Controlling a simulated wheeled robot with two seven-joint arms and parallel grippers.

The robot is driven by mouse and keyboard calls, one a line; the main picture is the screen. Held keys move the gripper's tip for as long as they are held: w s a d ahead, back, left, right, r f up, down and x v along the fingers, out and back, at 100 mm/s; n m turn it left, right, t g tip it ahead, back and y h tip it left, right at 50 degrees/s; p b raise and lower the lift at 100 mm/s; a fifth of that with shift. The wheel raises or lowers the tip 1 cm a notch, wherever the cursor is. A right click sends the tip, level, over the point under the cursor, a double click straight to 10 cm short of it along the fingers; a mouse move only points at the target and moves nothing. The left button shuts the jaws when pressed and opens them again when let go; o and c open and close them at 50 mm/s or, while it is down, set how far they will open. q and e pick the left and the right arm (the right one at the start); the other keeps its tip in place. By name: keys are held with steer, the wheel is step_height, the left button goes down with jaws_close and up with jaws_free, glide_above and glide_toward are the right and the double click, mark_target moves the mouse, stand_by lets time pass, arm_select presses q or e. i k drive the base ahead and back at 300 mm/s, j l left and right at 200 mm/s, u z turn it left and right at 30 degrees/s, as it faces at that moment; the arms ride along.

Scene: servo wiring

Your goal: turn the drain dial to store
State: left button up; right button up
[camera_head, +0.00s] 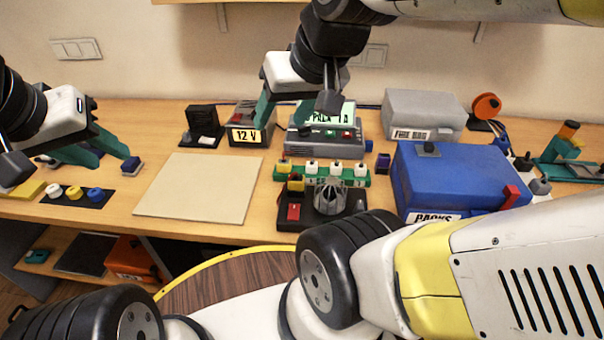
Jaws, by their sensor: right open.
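No label reading drain or store is legible, so I cannot tell for sure which part is the drain dial. A grey fluted knob (331,197) sits on a black base (322,222) with a red switch, at the front middle of the table. A grey unit with a lit green display (337,112) stands behind it, partly hidden by my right gripper. My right gripper (283,119) is open and empty, pointing down in front of the 12 V box (246,136) and the display unit. My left gripper (112,160) is open over the table's left side.
A green rack (322,177) with white-topped pegs stands behind the black base. A blue case (450,175) and grey case (424,112) stand at the right. A bare beige mat (198,188) leaves free room left of centre. A small dark block (132,166) is near my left gripper.

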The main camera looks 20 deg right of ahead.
mark_target(360, 208)
steer(key=k+l+z, duration=0.1)
steer(key=z, duration=1.25)
